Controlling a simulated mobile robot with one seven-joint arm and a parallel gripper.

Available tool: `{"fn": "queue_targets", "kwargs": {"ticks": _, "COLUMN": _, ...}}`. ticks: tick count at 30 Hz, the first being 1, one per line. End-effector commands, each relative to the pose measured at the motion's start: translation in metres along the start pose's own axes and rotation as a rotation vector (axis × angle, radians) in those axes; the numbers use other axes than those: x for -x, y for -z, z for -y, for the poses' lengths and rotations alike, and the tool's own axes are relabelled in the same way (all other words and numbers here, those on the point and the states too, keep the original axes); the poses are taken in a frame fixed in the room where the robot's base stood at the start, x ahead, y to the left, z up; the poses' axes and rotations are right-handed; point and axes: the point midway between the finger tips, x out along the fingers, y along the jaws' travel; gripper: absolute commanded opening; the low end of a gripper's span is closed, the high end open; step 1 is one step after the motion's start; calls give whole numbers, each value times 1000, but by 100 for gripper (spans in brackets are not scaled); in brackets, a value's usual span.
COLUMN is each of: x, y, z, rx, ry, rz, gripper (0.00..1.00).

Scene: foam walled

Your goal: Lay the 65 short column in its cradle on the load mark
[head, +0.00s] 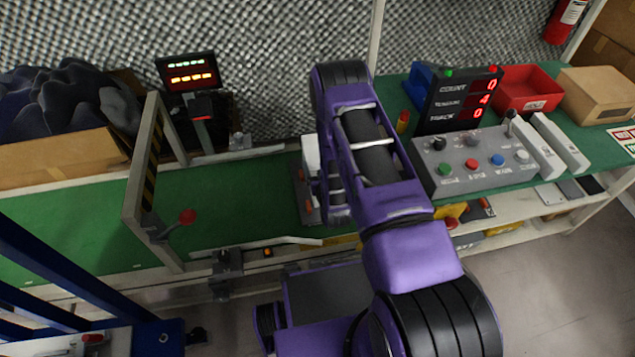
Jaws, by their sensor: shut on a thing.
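My purple arm reaches over the green belt surface (225,215) in the middle of the head view. Its links hide my gripper, so I cannot see the jaws or anything between them. I cannot make out the 65 short column, its cradle or the load mark. A white and grey block with orange spots (309,196) shows partly at the left edge of my arm, on the green surface. I cannot tell what it is.
A grey frame with a striped post (148,165) and a red knob (187,216) stand at the left. At the right are a button panel (472,160), a count display (460,100), a red bin (527,90) and a cardboard box (597,93).

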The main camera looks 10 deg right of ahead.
Motion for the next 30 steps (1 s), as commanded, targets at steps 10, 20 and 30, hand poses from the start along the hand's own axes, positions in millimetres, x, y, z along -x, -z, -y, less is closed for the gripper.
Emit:
{"fn": "queue_targets", "kwargs": {"ticks": 10, "x": -11, "y": -29, "z": 0, "rx": 0, "ry": 0, "rz": -7, "gripper": 0}}
{"fn": "queue_targets", "kwargs": {"ticks": 20, "x": -20, "y": -60, "z": 0, "rx": 0, "ry": 0, "rz": -7, "gripper": 0}}
{"fn": "queue_targets", "kwargs": {"ticks": 30, "x": -20, "y": -64, "z": 0, "rx": 0, "ry": 0, "rz": 0, "gripper": 85}}
